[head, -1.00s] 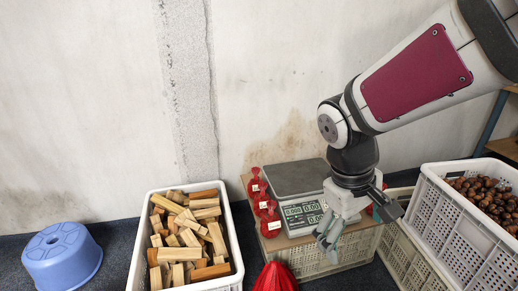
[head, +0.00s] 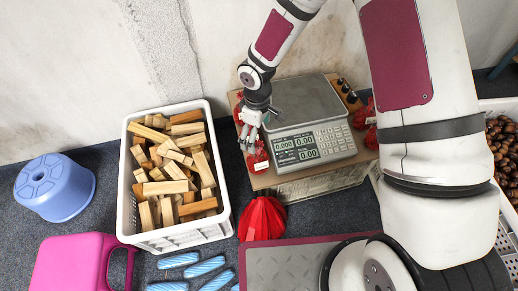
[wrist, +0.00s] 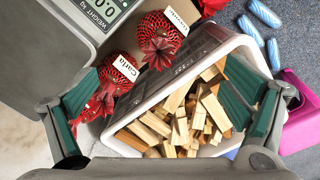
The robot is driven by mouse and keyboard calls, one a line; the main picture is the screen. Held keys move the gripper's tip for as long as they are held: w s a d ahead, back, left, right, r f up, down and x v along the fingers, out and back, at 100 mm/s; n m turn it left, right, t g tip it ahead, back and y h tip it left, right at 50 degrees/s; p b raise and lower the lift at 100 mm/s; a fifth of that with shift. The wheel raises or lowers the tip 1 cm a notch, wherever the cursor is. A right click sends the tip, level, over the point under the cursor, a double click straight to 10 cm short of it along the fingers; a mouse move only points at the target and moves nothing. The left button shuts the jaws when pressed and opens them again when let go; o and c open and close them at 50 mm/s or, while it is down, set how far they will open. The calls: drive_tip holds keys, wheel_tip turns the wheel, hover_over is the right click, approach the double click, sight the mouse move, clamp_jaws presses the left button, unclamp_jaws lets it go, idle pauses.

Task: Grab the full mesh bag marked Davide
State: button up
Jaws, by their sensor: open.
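Red mesh bags with white tags stand on the table board left of the scale. In the wrist view one bag (wrist: 121,72) has a tag reading Carla. Another red bag (wrist: 98,104) is partly hidden behind a finger. In the head view a tagged bag (head: 257,160) sits just below my gripper (head: 248,142). My gripper is open and empty above the row, its fingers spread wide in the wrist view (wrist: 160,72).
The scale (head: 303,105) is close on the right of the row, with more red bags (head: 366,115) beyond it. A white crate of wood blocks (head: 226,190) stands left.

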sight(258, 157)
wheel_tip(258, 157, down, 8)
drive_tip(key=b, duration=0.2)
drive_tip(key=shift+w+b, duration=0.1)
drive_tip(key=shift+b, duration=0.3)
drive_tip(key=shift+f+b, duration=1.45)
drive_tip(key=shift+f, duration=1.6)
drive_tip(key=shift+c, duration=0.3)
drive_tip(key=c, duration=1.4)
